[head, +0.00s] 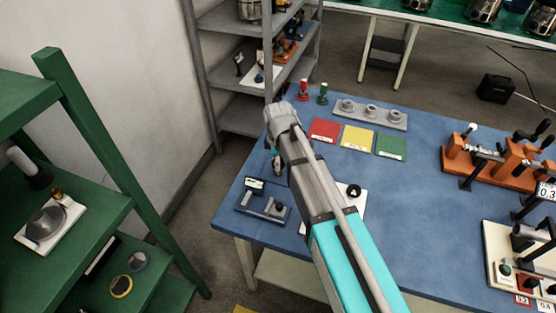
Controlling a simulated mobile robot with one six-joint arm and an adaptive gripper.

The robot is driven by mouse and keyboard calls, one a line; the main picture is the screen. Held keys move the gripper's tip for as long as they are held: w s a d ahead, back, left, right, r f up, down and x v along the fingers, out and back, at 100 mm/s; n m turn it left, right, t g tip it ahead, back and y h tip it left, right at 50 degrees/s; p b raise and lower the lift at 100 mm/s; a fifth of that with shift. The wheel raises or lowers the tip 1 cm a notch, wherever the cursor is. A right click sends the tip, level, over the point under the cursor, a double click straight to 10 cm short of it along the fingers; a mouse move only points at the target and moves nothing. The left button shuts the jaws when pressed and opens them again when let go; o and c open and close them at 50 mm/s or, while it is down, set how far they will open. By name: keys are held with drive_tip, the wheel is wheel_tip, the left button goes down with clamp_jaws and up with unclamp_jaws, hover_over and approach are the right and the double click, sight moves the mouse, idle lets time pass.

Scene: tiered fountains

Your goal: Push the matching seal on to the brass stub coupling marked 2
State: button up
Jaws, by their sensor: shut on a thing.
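My gripper (276,160) hangs below the wrist end of my arm, over the left part of the blue table. It is small and partly hidden by the arm. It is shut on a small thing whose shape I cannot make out. A grey plate with three round grey fittings (370,112) lies at the back of the table, right of my gripper. I cannot make out any number on them or tell whether one is the brass stub coupling marked 2. No seal can be told apart with certainty.
On the blue table (405,205) lie red (324,130), yellow (358,137) and green (391,146) cards. A dark blue fixture (263,205) stands front left, a white plate with a black knob (353,191) beside my arm. Orange fixtures (490,165) stand right. Green shelving (75,200) is left.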

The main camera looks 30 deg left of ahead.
drive_tip(key=shift+r, duration=0.25)
drive_tip(key=shift+r+p, duration=1)
drive_tip(key=shift+p, duration=0.25)
drive_tip(key=shift+f+b, duration=1.3)
drive_tip(key=shift+b, duration=0.05)
idle(1.4)
drive_tip(key=o, duration=0.9)
drive_tip(key=shift+c, duration=0.2)
drive_tip(key=shift+r, duration=0.25)
